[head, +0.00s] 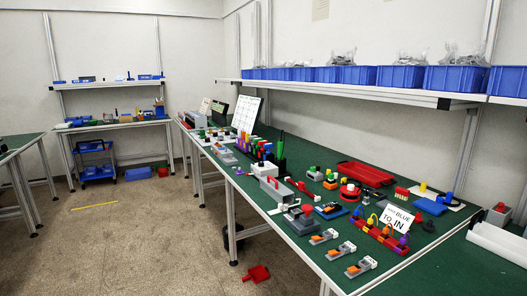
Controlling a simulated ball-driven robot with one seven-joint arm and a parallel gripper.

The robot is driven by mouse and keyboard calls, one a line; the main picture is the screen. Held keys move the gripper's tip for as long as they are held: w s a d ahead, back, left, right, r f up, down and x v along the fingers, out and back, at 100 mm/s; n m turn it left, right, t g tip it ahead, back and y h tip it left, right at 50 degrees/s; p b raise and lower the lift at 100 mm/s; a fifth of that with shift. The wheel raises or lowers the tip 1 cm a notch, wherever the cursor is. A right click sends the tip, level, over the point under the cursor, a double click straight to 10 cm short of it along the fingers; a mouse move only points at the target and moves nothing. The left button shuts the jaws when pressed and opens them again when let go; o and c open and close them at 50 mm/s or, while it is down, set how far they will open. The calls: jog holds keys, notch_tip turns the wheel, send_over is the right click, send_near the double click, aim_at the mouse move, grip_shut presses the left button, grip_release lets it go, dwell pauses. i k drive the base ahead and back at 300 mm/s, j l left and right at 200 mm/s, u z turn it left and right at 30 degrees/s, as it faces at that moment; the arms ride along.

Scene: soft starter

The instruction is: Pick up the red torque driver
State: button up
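I cannot single out the red torque driver for sure at this size. Several red things lie on the long green-topped bench (315,162). A slim red piece (302,188) lies near the grey box by the bench's front edge. A red round thing (350,191) sits in the middle. My gripper is not in view.
A red tray (365,173) lies at the back of the bench. Blue bins (401,77) stand on the shelf above. A red scoop-like thing (257,273) lies on the floor under the front edge. The floor at left (130,240) is mostly open.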

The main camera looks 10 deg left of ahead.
aim_at(261, 143)
jog(key=i+j, duration=0.35)
jog(key=i+j+z, duration=0.1)
jog(key=i+j, duration=0.25)
jog(key=j, duration=0.25)
jog(key=i+j, duration=0.3)
jog(key=j, duration=0.2)
jog(key=i+j+z, duration=0.1)
jog(key=i+j, duration=0.55)
jog(key=j, duration=0.35)
jog(key=i+j+z, duration=0.1)
jog(key=i+j, duration=0.2)
jog(key=j, duration=0.2)
jog(key=i+j, duration=0.3)
jog(key=j, duration=0.25)
jog(key=i+j+z, duration=0.1)
jog(key=i+j, duration=0.2)
jog(key=j, duration=0.25)
